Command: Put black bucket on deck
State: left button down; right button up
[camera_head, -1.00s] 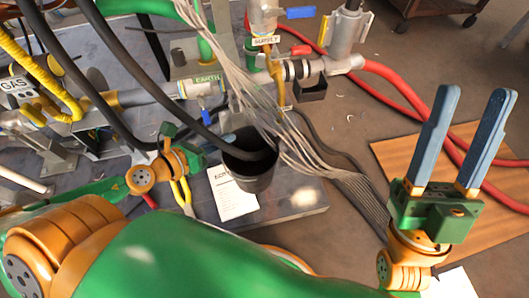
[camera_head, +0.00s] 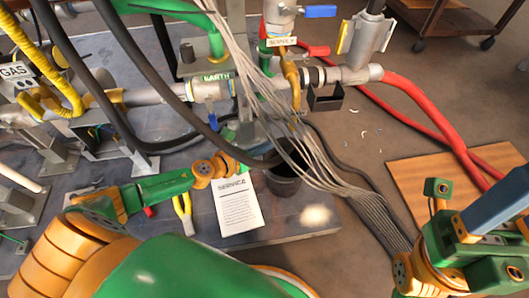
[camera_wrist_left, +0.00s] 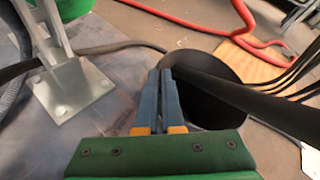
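The black bucket (camera_head: 285,181) is in the middle of the head view, over the right part of the grey deck (camera_head: 285,222). I cannot tell whether its bottom touches the deck. My left gripper (camera_head: 262,162) is at its left rim. In the left wrist view the blue fingers (camera_wrist_left: 162,92) are nearly together, one inside and one outside the wall of the bucket (camera_wrist_left: 208,112). A black hose crosses the bucket's mouth. My right gripper (camera_head: 502,203) is at the right edge, partly cut off, away from the bucket.
A bundle of grey cables (camera_head: 335,180) hangs just right of the bucket. A printed sheet (camera_head: 238,207) and yellow-handled pliers (camera_head: 184,210) lie on the deck. Pipes and valves stand behind. A red hose (camera_head: 432,112) and a wooden board (camera_head: 410,172) are on the floor at right.

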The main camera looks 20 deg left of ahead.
pick_arm(q)
jog(key=c, duration=1.1)
grip_release()
jog(key=shift+o, duration=0.2)
